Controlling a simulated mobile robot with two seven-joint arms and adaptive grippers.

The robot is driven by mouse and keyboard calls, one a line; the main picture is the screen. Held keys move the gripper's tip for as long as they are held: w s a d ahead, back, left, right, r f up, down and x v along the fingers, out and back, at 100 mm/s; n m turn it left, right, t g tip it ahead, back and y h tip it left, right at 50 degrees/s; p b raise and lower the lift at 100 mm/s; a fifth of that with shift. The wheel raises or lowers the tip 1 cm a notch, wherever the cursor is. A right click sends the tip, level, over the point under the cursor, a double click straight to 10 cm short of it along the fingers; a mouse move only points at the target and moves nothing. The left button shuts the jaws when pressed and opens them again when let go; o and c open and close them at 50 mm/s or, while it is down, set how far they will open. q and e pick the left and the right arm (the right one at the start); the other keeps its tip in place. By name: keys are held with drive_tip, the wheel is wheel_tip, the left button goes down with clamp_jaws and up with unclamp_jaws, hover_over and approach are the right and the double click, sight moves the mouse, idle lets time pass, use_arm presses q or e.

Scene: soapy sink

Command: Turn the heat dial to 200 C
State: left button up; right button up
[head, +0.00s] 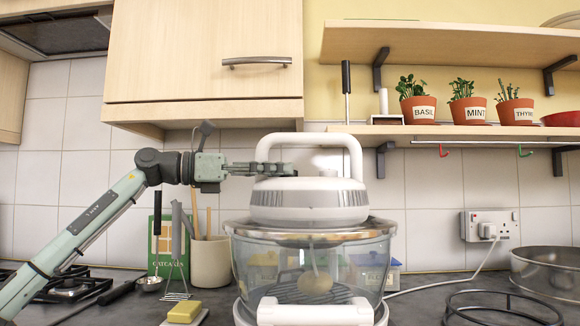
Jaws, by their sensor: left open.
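The cooker is a glass bowl (260,262) with a white and grey lid unit (308,203) and a large white handle (347,143) arched over its top. I cannot make out a heat dial or its markings; the top of the lid is seen nearly edge-on and is partly behind my gripper. My left gripper (284,169) reaches in from the left, level, just above the lid's top under the handle. Its jaws are open, and I cannot tell whether they touch anything. My right gripper is not in view.
A round food item (314,288) lies on a rack inside the bowl. A cupboard (205,60) hangs above.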

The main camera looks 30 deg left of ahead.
use_arm(q)
drive_tip(key=shift+x, duration=1.5)
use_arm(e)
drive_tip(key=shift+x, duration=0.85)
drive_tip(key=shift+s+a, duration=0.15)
use_arm(q)
drive_tip(key=c, duration=1.2)
drive_tip(key=shift+r+h+p, duration=0.1)
drive_tip(key=shift+h+p, duration=0.2)
drive_tip(key=shift+p, duration=0.15)
drive_tip(key=shift+m+g+h+p, duration=0.4)
drive_tip(key=shift+m+g+h, duration=0.15)
drive_tip(key=shift+g, duration=0.25)
drive_tip(key=shift+m, duration=0.25)
drive_tip(key=o, duration=1.2)
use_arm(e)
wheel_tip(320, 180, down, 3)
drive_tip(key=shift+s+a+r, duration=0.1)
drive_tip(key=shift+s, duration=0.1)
use_arm(q)
drive_tip(key=shift+a, duration=0.15)
